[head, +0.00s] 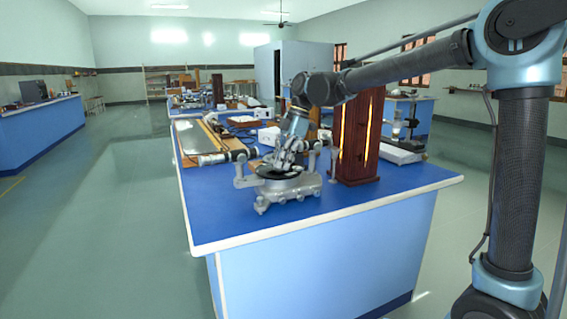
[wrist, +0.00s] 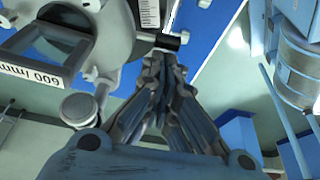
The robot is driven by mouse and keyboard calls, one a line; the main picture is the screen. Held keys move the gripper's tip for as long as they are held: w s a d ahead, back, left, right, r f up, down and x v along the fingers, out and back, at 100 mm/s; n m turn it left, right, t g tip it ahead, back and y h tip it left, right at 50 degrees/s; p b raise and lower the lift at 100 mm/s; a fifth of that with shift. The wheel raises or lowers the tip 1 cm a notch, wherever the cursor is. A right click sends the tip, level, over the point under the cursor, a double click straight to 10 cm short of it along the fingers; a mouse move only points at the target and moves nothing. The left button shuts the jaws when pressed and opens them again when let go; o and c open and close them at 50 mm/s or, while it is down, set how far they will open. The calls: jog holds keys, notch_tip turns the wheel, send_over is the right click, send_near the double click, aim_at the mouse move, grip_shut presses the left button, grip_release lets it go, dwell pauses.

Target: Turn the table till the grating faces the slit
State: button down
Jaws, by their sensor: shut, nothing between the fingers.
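The grey spectrometer (head: 288,192) stands near the front edge of the blue bench, with its round table (head: 277,172) on top. My gripper (head: 284,160) reaches down over this table from behind. In the wrist view the grating (wrist: 50,45) stands in a frame labelled 600 l/mm, at upper left on the round table. My gripper (wrist: 165,62) is shut and empty there, its tips close to a small dark-ended rod (wrist: 168,40) at the table's rim. I cannot tell whether they touch it. The slit is not clear in either view.
A wooden lamp housing (head: 350,135) with glowing openings stands just right of the spectrometer. A board (head: 205,137) and white boxes (head: 268,135) lie behind. The bench's front right corner (head: 400,190) is clear.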

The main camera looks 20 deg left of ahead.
jog(key=shift+w+d+f, duration=0.1)
jog(key=shift+w+d, duration=0.5)
jog(key=shift+w, duration=0.05)
jog(key=shift+s, duration=0.1)
